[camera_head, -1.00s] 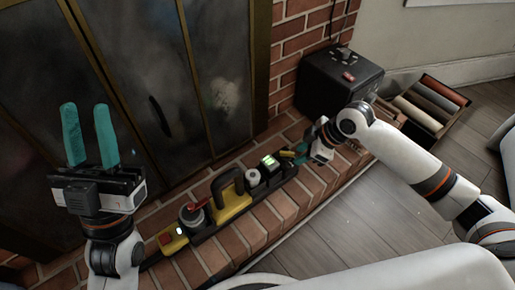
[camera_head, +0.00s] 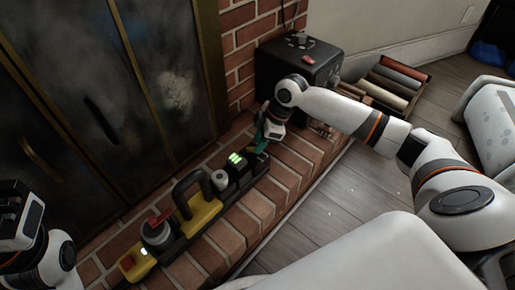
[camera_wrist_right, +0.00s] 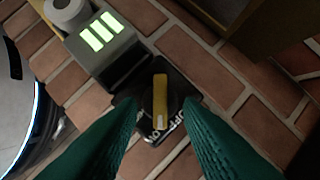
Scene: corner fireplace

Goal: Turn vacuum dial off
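In the right wrist view, the dial is a black plate with a yellow bar knob (camera_wrist_right: 160,100) pointing toward the bottom of the picture. White lettering, partly readable as OFF and ON, lies beside the knob's lower end. My right gripper (camera_wrist_right: 161,135) is open, its teal fingers to either side of the knob's lower end with gaps between. I cannot tell how far above the plate they are. In the head view, the right gripper (camera_head: 262,136) is at the far end of the device strip and mostly hides the dial. My left gripper shows only its body at the left edge; its fingers are out of frame.
A large black box (camera_head: 298,65) stands behind the right gripper. Brick hearth surrounds the strip.

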